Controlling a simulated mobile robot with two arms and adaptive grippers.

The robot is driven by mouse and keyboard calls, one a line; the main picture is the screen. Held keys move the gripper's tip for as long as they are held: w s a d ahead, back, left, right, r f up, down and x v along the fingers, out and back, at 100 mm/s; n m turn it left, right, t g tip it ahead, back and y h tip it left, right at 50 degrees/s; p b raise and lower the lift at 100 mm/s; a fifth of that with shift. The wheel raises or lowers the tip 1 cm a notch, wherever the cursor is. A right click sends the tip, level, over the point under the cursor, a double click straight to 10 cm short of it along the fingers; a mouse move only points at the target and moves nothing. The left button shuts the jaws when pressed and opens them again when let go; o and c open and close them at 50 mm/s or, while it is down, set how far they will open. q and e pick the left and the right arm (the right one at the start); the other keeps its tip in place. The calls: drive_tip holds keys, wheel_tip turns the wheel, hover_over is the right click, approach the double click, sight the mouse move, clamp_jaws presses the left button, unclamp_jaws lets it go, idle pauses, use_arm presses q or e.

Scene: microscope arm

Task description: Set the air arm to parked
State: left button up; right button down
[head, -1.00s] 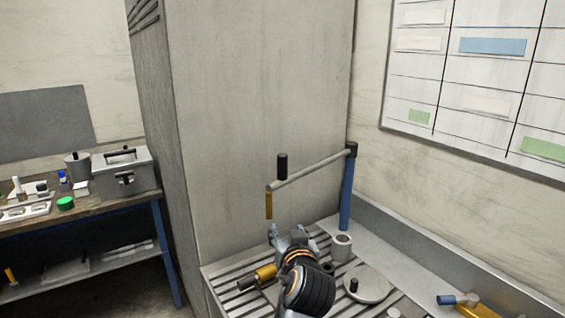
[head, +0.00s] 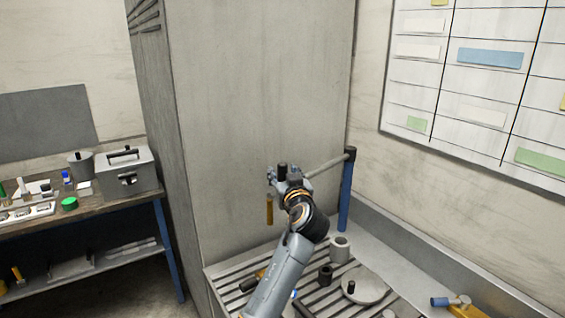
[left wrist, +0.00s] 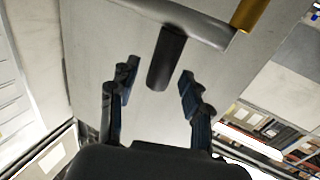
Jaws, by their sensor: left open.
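The air arm (head: 325,166) is a grey horizontal bar on a blue post (head: 345,200) at the right side of the slatted table. It points left, with a brass tip (head: 269,210) hanging from its free end and a black upright knob (head: 282,168) near that end. My left gripper (head: 281,180) is at the knob in the head view and hides part of the bar. In the left wrist view the open fingers (left wrist: 155,92) stand on either side of the black knob (left wrist: 166,58), with gaps visible on both sides. My right gripper is not in view.
The slatted table (head: 225,282) carries a grey cup (head: 340,248), a round plate with a black peg (head: 366,288) and a small black cylinder (head: 325,274). A tall grey cabinet (head: 255,90) stands behind. A side bench (head: 100,205) with a grey toolbox (head: 128,172) is at left.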

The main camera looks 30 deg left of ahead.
use_arm(q)
drive_tip(key=shift+x, duration=1.1)
clamp_jaws()
drive_tip(key=shift+f, duration=0.1)
